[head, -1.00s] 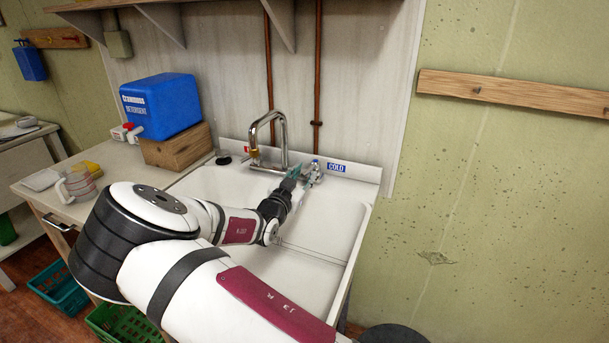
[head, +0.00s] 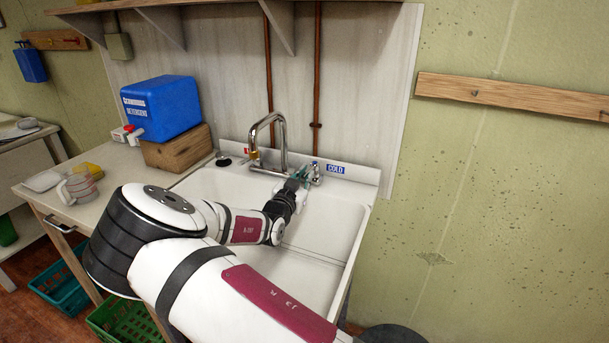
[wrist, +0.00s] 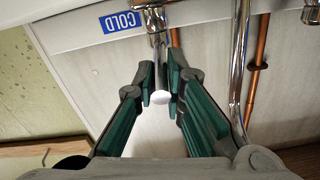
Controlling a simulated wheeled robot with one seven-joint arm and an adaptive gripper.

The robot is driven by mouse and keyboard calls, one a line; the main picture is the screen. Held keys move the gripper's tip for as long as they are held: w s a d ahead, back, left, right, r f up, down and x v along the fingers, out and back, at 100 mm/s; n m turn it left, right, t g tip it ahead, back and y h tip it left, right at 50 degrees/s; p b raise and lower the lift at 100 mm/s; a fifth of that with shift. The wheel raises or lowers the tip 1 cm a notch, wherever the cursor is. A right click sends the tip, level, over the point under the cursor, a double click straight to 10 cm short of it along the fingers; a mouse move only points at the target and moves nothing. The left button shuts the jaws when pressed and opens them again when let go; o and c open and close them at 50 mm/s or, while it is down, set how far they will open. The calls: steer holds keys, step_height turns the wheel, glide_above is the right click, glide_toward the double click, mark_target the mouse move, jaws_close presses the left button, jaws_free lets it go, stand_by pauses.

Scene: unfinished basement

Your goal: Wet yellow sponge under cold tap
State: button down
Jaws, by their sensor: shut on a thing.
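The yellow sponge (head: 89,169) lies on the counter at the left, behind a clear measuring jug (head: 78,188). The cold tap (head: 314,172) stands at the back of the white sink (head: 325,225), beside the blue COLD label (head: 336,169). My gripper (head: 298,181) is at this tap, away from the sponge. In the wrist view my gripper (wrist: 160,92) has its green-padded fingers on either side of the tap's metal lever (wrist: 159,97), which has a white round end. It is shut on that lever. The curved spout (head: 282,135) is left of my gripper; no water shows under it.
A blue detergent container (head: 160,107) stands on a wooden block (head: 176,147) left of the sink. A pale pad (head: 43,181) lies near the sponge. Green crates (head: 125,318) are under the counter. A shelf with brackets hangs above the sink.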

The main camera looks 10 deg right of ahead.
steer(key=d+n+t+y+p, duration=0.1)
steer(key=p, duration=0.1)
steer(key=s+d+n+y+p, duration=0.1)
steer(key=y+p, duration=0.1)
steer(key=shift+r+t, duration=0.15)
steer(key=shift+t, duration=0.25)
steer(key=shift+y, duration=0.3)
steer(key=c, duration=1.7)
jaws_free()
steer(key=shift+o, duration=0.2)
steer(key=shift+a+n, duration=0.1)
steer(key=shift+n, duration=0.2)
steer(key=v, duration=1.2)
